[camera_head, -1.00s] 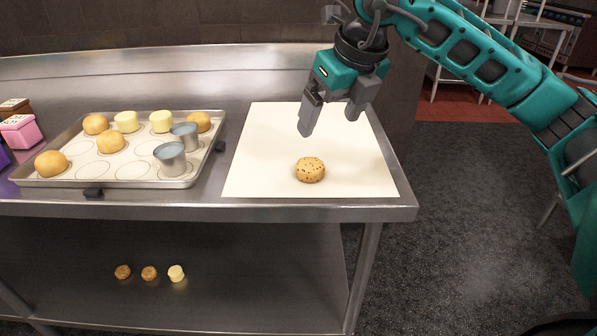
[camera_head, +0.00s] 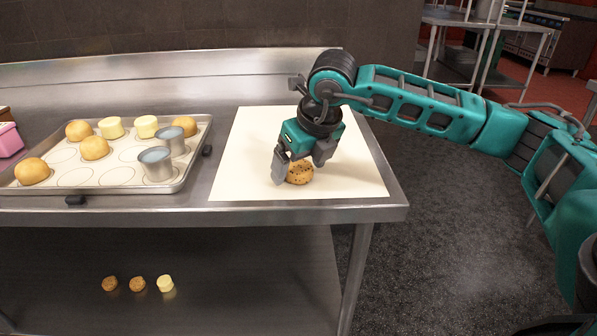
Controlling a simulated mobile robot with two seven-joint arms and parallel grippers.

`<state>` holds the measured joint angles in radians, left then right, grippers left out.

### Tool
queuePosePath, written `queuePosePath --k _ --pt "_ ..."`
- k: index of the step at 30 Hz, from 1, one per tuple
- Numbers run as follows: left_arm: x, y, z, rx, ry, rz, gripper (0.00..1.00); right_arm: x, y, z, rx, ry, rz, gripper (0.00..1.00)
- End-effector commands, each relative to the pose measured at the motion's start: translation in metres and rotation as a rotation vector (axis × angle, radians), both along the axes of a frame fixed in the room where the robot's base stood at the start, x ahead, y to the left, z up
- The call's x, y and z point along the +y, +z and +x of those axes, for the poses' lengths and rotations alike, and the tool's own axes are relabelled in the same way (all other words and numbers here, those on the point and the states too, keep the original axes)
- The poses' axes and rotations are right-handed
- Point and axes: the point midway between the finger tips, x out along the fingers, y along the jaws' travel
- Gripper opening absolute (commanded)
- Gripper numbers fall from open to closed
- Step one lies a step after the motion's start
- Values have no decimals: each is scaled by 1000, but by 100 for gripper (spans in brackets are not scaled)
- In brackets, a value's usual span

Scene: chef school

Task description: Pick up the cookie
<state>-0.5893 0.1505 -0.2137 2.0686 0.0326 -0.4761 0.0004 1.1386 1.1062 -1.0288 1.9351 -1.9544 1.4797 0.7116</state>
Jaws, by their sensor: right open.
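The cookie (camera_head: 300,173) is round, golden brown with dark specks, and lies on a cream sheet (camera_head: 240,170) on the steel table. My right gripper (camera_head: 299,168) points down at it with its fingers apart. One finger is at the cookie's left side, and the other is at its upper right, partly covering it. I cannot tell whether the fingers touch the cookie. My left gripper is not in view.
A baking tray (camera_head: 108,186) with several buns, pale pieces and two metal cups (camera_head: 156,166) stands left of the sheet. A pink box (camera_head: 9,140) is at the far left. Small pieces lie on the lower shelf (camera_head: 230,285). The sheet around the cookie is clear.

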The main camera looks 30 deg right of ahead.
Motion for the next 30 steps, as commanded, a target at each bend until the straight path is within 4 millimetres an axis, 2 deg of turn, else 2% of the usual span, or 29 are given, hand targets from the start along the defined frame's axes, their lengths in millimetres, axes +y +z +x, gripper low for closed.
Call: queuePosePath --k 4,23,30 --pt "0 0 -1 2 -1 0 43 0 0 0 0 0 0 88" --pt "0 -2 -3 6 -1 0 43 0 1 0 0 0 0 29" --pt "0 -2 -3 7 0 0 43 0 2 0 -1 0 0 29"
